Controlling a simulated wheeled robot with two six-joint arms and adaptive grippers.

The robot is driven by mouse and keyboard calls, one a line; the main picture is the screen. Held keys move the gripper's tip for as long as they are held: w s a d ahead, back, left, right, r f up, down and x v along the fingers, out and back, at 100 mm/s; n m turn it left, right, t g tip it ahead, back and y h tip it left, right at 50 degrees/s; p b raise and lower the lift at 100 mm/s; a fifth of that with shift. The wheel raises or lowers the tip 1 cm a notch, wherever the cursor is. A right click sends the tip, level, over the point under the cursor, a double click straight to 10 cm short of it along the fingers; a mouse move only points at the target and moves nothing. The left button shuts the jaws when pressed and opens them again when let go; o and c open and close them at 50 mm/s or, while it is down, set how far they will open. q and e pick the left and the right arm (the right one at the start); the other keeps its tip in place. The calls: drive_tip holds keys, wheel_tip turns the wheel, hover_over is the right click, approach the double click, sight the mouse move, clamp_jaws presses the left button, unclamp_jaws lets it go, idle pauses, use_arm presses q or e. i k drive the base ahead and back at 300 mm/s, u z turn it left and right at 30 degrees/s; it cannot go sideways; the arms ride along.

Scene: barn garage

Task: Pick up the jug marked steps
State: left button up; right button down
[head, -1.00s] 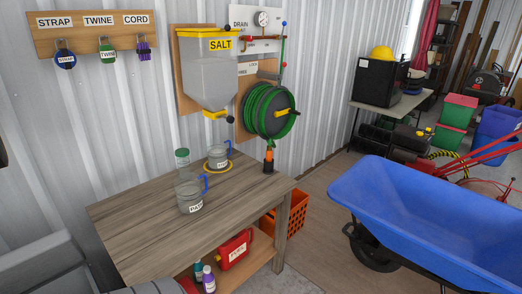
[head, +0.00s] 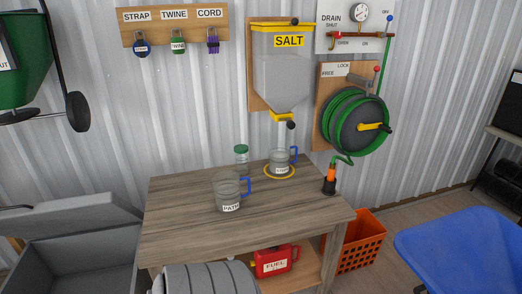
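Two clear jugs with blue handles stand upright on the wooden table (head: 180,235). The back jug (head: 279,158) stands inside a yellow ring (head: 293,172) under the salt dispenser; its small label is hard to read but seems to say STEPS. The nearer jug (head: 227,188) is marked PATH and stands to the left and in front, its handle to the right. Neither of my grippers shows in the head view.
A green-lidded clear container (head: 241,158) stands behind the PATH jug. The salt dispenser (head: 287,75) hangs above the back jug. A hose reel (head: 358,122) is on the wall. A blue wheelbarrow (head: 455,250) is at right, an open grey box (head: 75,235) at left.

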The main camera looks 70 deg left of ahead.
sight(279, 151)
drive_tip(key=u, duration=0.75)
drive_tip(key=i, duration=0.65)
drive_tip(key=u, duration=0.8)
